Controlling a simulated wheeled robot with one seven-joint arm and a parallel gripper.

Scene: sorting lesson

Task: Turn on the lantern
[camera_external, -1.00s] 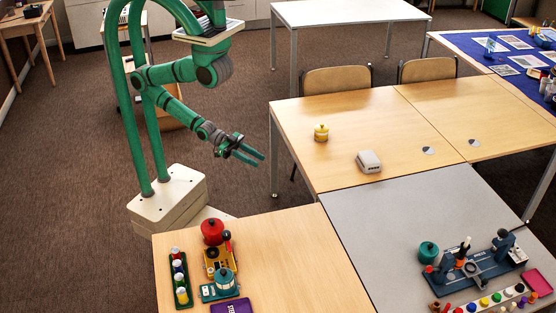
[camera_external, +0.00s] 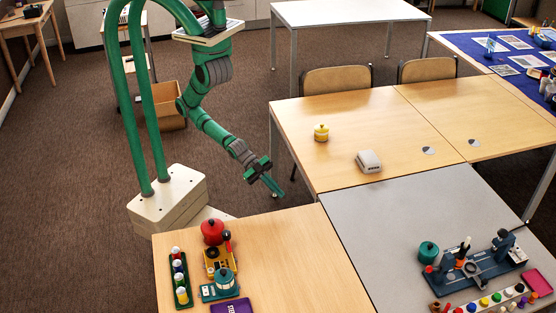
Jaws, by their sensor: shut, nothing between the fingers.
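No object is plainly a lantern at this size. A small yellow round object with a dark knob on top (camera_external: 321,132) stands on the left part of the far wooden table (camera_external: 345,110). A pale grey-white box-like object (camera_external: 368,161) lies near that table's front edge. I cannot tell whether either is the lantern, or see any switch or light. My gripper (camera_external: 278,192) is shut and empty. It points down and right, in front of the far table's left corner and beyond the near table, apart from all objects.
The near wooden table (camera_external: 290,270) holds a red pot (camera_external: 213,231), a teal pot (camera_external: 224,279), a yellow device (camera_external: 218,260) and a rack of small bottles (camera_external: 180,280). The grey table (camera_external: 400,220) holds a blue apparatus (camera_external: 480,262) and a teal pot (camera_external: 428,252). Its left part is bare.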

